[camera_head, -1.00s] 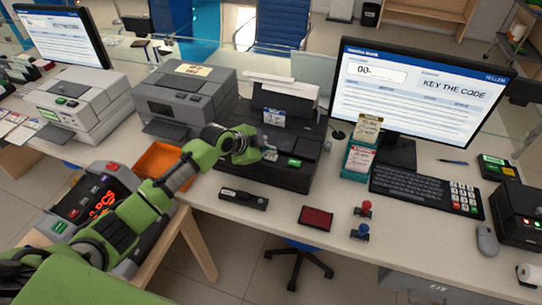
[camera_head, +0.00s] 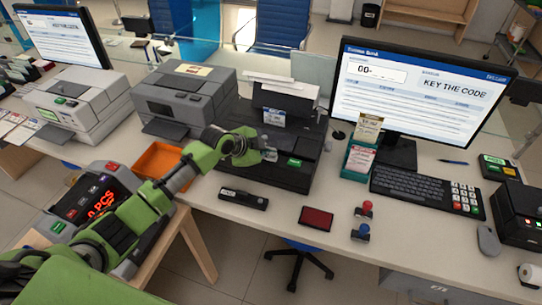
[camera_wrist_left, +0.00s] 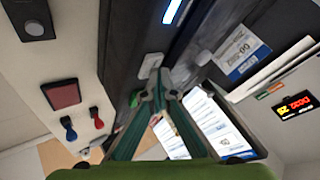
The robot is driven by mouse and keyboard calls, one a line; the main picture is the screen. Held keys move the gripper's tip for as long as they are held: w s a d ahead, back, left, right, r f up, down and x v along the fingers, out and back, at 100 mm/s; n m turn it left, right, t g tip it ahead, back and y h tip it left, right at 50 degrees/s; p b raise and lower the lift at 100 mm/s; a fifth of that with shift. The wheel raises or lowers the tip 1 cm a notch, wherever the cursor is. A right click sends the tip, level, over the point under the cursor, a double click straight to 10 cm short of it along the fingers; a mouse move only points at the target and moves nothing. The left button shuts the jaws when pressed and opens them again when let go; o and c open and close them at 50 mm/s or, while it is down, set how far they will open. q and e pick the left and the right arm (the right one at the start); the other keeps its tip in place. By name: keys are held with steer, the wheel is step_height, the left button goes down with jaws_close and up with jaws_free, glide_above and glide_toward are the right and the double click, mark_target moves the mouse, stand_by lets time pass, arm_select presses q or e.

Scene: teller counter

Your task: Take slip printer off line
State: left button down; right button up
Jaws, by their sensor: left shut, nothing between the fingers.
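The slip printer is most likely the black printer (camera_head: 277,174) in the middle of the counter, with white paper standing at its back and a green label on its front right. My left gripper (camera_head: 268,151) is over its front top, shut and empty. In the left wrist view the fingertips (camera_wrist_left: 159,91) meet over the dark printer body (camera_wrist_left: 125,35). A pale button (camera_wrist_left: 150,65) lies just beyond the tips, and a second pale button (camera_wrist_left: 203,57) is to the right. I cannot tell if the tips touch the printer. My right gripper is not in view.
A grey printer (camera_head: 183,99) stands to the left, with an orange tray (camera_head: 158,158) in front. A stapler-like black item (camera_head: 243,199), a red pad (camera_head: 316,218) and two stamps (camera_head: 362,222) lie at the front edge. A card holder (camera_head: 358,160) and monitor (camera_head: 420,90) stand to the right.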

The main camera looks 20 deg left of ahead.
arm_select(q)
steer(key=shift+r+p, duration=0.8)
steer(key=shift+r, duration=0.05)
steer(key=shift+r, duration=0.1)
step_height(320, 180, up, 5)
steer(key=p, duration=0.4)
stand_by(0.3)
stand_by(0.3)
